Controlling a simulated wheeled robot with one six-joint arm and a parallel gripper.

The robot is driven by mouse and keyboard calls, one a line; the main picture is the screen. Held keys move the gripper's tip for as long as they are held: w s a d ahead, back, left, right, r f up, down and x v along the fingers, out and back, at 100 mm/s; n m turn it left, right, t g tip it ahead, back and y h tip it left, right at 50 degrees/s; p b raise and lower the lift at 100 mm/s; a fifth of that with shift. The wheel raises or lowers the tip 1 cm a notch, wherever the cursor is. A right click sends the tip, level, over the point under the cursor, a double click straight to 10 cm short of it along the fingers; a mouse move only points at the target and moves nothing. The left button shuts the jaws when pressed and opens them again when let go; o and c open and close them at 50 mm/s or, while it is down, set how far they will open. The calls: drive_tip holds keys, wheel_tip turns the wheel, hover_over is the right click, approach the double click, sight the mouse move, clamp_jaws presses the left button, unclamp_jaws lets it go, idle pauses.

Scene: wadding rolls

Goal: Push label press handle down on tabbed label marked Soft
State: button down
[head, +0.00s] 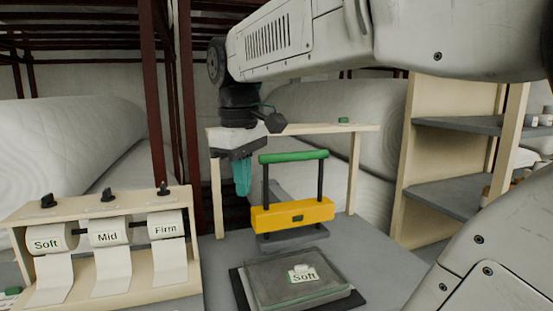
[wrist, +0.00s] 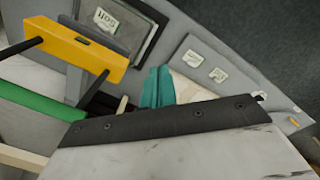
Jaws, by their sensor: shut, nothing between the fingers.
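The label press has a green handle (head: 293,156) on two black posts and a yellow crossbar (head: 292,215) with a grey plate beneath it. The handle is raised well above the crossbar. The tabbed label marked Soft (head: 303,276) lies on a grey flat pack (head: 268,289) in front of the press. My gripper (head: 242,190), with teal fingers, is shut and empty, left of the handle and apart from it. In the wrist view, the green handle (wrist: 40,103), yellow crossbar (wrist: 70,45) and Soft label (wrist: 106,19) are left of my gripper (wrist: 158,80).
A wooden rack (head: 110,275) with Soft, Mid and Firm label rolls stands at the left. A wooden frame (head: 366,170) rises behind the press. Shelves (head: 450,190) stand at the right.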

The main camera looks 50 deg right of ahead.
drive_tip(key=w+d+r, duration=0.1)
drive_tip(key=d+r, duration=0.2)
drive_tip(key=d, duration=0.3)
drive_tip(key=w+d+r+n, duration=0.1)
drive_tip(key=d+r, duration=0.3)
drive_tip(key=d, duration=0.2)
drive_tip(key=w+d+r+n+g, duration=0.1)
drive_tip(key=d+r, duration=0.2)
drive_tip(key=d, duration=0.4)
drive_tip(key=shift+w+r, duration=0.3)
drive_tip(key=shift+r, duration=0.1)
drive_tip(key=shift+f, duration=0.45)
drive_tip(key=shift+s+d+f, duration=0.1)
drive_tip(key=shift+s+f, duration=0.1)
drive_tip(key=shift+f, duration=1.35)
drive_tip(key=shift+s+f, duration=0.15)
drive_tip(key=shift+f, duration=1.4)
